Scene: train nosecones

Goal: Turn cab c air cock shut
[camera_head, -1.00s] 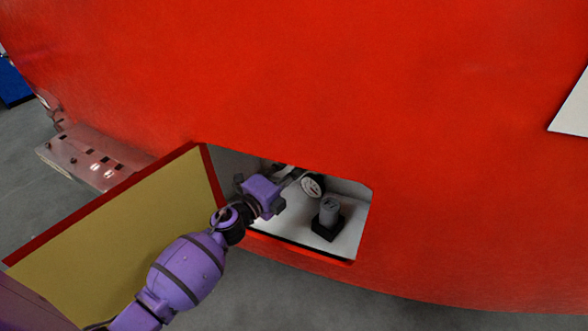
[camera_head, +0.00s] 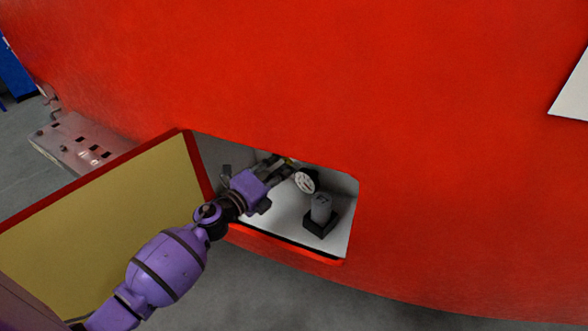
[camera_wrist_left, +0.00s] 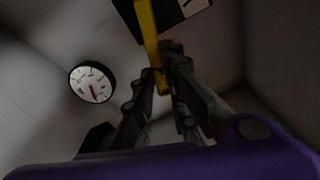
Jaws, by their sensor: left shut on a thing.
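The air cock shows as a yellow lever handle (camera_wrist_left: 148,32) in the left wrist view, in front of a dark plate with a white mark. My left gripper (camera_wrist_left: 165,82) is shut on the lower end of this lever. In the head view my left gripper (camera_head: 281,167) reaches into the open compartment (camera_head: 285,225) in the red nosecone, left of the round gauge. There its fingers hide most of the lever, and only a trace of yellow shows. The cock's body and exact angle are hard to tell. My right gripper is not in view.
A white dial gauge (camera_head: 304,182) sits just right of the gripper, also seen in the left wrist view (camera_wrist_left: 92,83). A grey knob on a black base (camera_head: 320,208) stands further right.

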